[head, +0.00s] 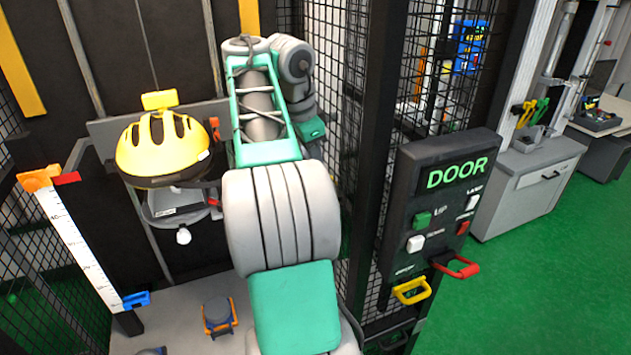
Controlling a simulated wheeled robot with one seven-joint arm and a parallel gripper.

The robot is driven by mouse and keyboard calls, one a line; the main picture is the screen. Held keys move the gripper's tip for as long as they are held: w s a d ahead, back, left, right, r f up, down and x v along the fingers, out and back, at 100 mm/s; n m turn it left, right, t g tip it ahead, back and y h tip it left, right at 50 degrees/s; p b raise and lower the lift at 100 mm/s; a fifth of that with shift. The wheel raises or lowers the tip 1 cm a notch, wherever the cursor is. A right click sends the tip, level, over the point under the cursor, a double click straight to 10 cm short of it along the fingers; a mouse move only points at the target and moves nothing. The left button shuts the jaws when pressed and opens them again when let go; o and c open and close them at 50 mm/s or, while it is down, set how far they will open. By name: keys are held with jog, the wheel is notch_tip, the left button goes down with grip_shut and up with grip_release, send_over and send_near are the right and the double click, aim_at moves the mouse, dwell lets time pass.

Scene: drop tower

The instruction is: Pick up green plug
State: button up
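I cannot make out a green plug for certain in the head view. My green and grey arm rises through the middle of the picture and hides part of the tower behind it. My gripper's fingers are not visible, so I cannot see its opening or whether it holds anything. A green square button (422,219) sits on the dark control panel (404,171) to the right of my arm, below a lit DOOR sign (457,172).
A yellow helmet (160,149) sits in the tower left of my arm. A white ruler (80,250) stands at the left. Yellow (411,291) and red (458,267) handles stick out below the panel. A grey cabinet (527,187) stands right, with open green floor (530,290) before it.

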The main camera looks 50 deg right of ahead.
jog(key=b+x, duration=0.4)
jog(key=x, duration=0.3)
jog(key=shift+w+b, duration=0.1)
jog(key=shift+b, duration=0.2)
jog(key=shift+r, duration=0.15)
jog(key=shift+c, duration=0.4)
grip_shut()
